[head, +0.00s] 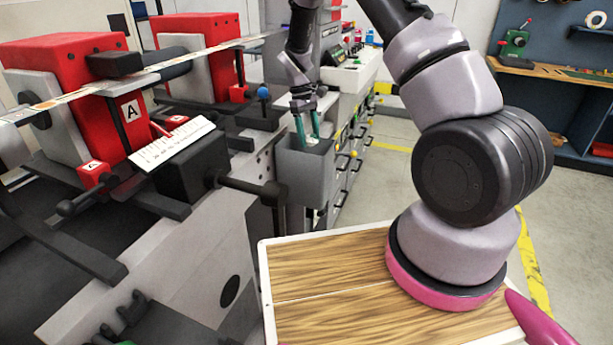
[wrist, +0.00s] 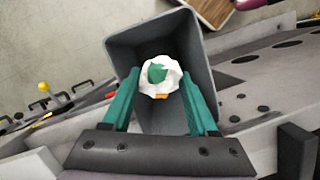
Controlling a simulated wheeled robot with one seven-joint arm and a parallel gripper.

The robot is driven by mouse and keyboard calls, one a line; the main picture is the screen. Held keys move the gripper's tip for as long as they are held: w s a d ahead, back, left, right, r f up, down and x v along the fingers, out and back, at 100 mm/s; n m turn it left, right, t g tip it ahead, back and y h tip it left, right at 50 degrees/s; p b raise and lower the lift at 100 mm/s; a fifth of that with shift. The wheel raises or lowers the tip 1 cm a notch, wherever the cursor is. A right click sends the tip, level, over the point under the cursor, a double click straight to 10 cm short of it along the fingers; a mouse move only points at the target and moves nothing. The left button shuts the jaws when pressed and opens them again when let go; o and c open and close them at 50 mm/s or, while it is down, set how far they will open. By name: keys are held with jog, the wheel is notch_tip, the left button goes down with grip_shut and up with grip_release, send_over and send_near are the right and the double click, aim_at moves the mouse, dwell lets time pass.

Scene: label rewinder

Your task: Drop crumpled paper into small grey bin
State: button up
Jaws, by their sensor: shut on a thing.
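The crumpled paper (wrist: 158,77) is a white ball with a green patch and a bit of orange. In the wrist view it sits between the green fingertips of my gripper (wrist: 158,88), which is shut on it. The small grey bin (wrist: 196,40) is open-topped and lies behind the paper in the wrist view, with the paper over its opening. In the head view the bin (head: 303,174) hangs at the side of the machine. My gripper (head: 306,138) points down at the bin's mouth there. The bin's floor is partly hidden by the paper and fingers.
The label machine (head: 165,270) with red blocks stands left of the bin. A wood-topped surface (head: 325,270) lies in front. A row of black handles and yellow knobs (head: 357,155) runs behind the bin. Open floor (head: 400,175) lies to the right.

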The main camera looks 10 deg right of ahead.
jog(key=o, duration=1.4)
jog(key=v, duration=1)
jog(key=shift+r, duration=0.35)
